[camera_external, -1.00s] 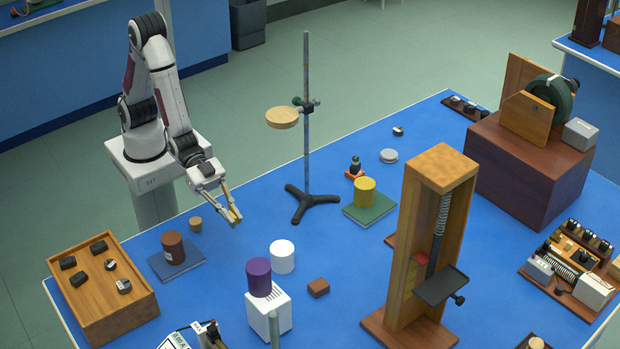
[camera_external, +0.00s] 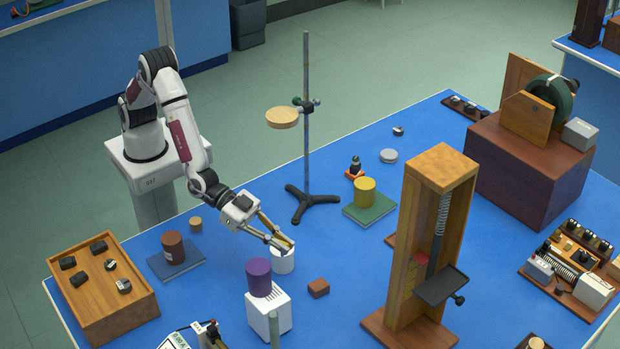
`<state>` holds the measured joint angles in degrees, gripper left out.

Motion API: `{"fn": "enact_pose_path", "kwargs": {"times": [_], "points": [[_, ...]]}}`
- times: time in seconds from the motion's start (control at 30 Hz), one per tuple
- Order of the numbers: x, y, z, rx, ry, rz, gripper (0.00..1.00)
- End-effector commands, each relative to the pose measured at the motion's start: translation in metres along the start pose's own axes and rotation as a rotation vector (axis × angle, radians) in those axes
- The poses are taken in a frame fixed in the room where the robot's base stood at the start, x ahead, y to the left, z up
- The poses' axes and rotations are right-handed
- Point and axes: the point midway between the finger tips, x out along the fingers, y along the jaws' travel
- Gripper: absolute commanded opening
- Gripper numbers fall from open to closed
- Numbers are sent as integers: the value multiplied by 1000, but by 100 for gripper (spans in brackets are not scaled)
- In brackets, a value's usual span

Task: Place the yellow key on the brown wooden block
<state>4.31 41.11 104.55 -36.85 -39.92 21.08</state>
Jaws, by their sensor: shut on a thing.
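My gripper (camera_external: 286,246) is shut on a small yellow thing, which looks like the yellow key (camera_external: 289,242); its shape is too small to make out. The fingertips show over the top of the white cylinder (camera_external: 283,262) and partly hide it. I cannot tell how far above or behind it they are. The brown wooden block (camera_external: 318,288) is a small reddish-brown block lying on the blue bench top, to the right of and nearer the camera than my gripper. Nothing lies on it.
A purple cylinder (camera_external: 259,277) stands on a white box (camera_external: 270,312) left of the block. A tall wooden stand (camera_external: 405,255) rises to the right. A retort stand (camera_external: 306,130) is behind. A brown cylinder (camera_external: 173,248) is at left. Blue bench around the block is bare.

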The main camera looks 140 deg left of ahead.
Motion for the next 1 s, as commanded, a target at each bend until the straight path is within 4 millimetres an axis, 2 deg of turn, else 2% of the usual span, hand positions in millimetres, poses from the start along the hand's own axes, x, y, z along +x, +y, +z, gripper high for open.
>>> {"fn": "enact_pose_path", "kwargs": {"times": [0.5,1.0], "points": [[50,-14,-12,-69,1,-184,0],[82,-31,-23,-138,1,-373,0]]}}
